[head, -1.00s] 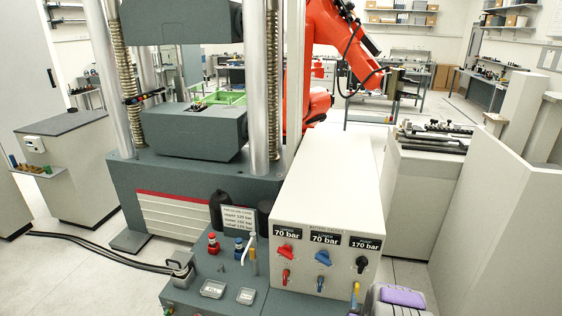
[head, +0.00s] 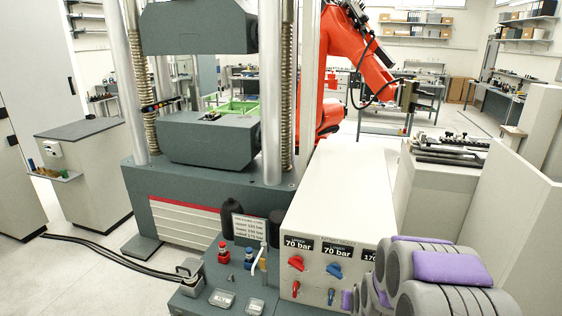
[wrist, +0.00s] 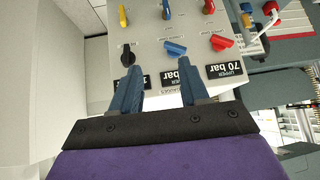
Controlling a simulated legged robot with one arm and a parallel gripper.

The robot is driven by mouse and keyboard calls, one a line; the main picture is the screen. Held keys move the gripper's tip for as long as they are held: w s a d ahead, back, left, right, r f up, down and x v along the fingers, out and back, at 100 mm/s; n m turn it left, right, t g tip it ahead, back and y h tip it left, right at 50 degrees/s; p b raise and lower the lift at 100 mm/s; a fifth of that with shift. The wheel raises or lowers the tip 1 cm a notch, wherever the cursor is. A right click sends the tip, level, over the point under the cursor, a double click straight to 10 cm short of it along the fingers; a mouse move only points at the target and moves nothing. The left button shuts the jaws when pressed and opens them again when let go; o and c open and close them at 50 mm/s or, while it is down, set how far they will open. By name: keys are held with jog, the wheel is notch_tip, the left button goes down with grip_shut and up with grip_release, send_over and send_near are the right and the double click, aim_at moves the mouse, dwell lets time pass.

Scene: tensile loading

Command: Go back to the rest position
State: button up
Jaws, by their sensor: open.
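My gripper (wrist: 158,68) shows in the wrist view as two blue fingers on a black bar, spread apart with nothing between them. Its fingertips point at the white control box, which appears upside down there. In the head view the control box (head: 338,195) stands at the lower middle, with pressure displays, red and blue levers and small handles below. My grey arm with purple pads fills the lower right and hides the right part of the panel, including the black knob. That black knob (wrist: 128,55) shows in the wrist view, near the left finger.
The testing machine (head: 212,143) with its columns stands left of the box. A dark bench (head: 215,290) with red and blue fittings and small trays lies in front. An orange robot arm (head: 360,65) is behind. A white cabinet with tools (head: 440,190) stands right.

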jog(key=s+a+r+g, duration=0.2)
jog(key=s+r, duration=0.3)
jog(key=s, duration=0.8)
jog(key=s+a+r+n+g, duration=0.1)
jog(key=s+a+r+g, duration=0.2)
jog(key=s, duration=1.1)
jog(key=s+a+r+n+g, duration=0.1)
jog(key=s+r+g, duration=0.3)
jog(key=s, duration=1)
notch_tip(320, 180, up, 4)
jog(key=shift+a+f+g+y+b, duration=0.2)
jog(key=shift+a+g+y+b, duration=0.2)
jog(key=shift+a, duration=0.35)
